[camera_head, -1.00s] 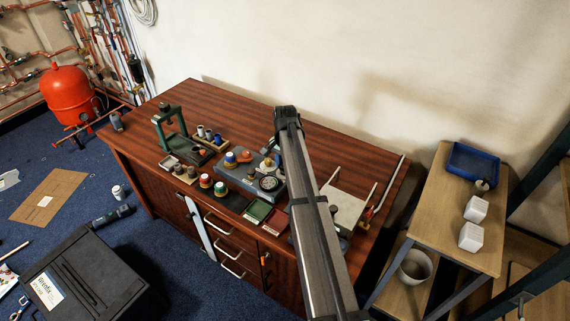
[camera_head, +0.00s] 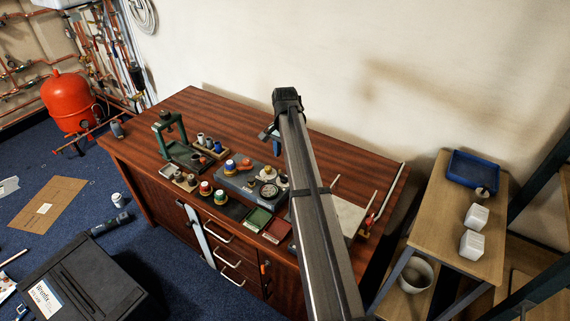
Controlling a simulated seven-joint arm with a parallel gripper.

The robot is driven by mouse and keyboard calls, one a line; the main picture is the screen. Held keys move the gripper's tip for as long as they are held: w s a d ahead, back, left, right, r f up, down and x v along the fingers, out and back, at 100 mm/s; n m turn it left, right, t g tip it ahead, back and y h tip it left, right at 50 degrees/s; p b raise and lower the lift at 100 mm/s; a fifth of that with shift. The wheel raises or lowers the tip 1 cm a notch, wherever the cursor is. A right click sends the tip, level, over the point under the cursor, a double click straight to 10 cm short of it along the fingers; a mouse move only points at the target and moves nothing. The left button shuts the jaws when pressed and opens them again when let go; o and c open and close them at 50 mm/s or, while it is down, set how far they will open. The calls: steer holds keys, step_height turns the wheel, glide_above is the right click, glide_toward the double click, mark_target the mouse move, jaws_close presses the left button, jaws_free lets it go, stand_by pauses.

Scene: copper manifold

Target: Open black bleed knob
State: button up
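A grey manifold block (camera_head: 236,184) lies on the wooden bench, left of my arm. It carries a blue-topped knob (camera_head: 230,165), an orange-red handle (camera_head: 245,164) and a round gauge (camera_head: 269,191). I cannot make out a black bleed knob for certain at this size. My arm crosses the bench from the lower right and hides part of the block's right side. Small dark and blue parts, likely my gripper (camera_head: 271,134), show just left of the arm's upper end, behind the block in the picture. The fingers are too small and hidden to tell open from shut.
A green press (camera_head: 166,127) and several coloured-capped pots stand left of the block. Green (camera_head: 257,219) and red (camera_head: 277,230) trays lie in front. A pale plate (camera_head: 349,216) is right of my arm.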

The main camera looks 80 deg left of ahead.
steer(key=shift+r, duration=2.5)
steer(key=shift+w, duration=0.1)
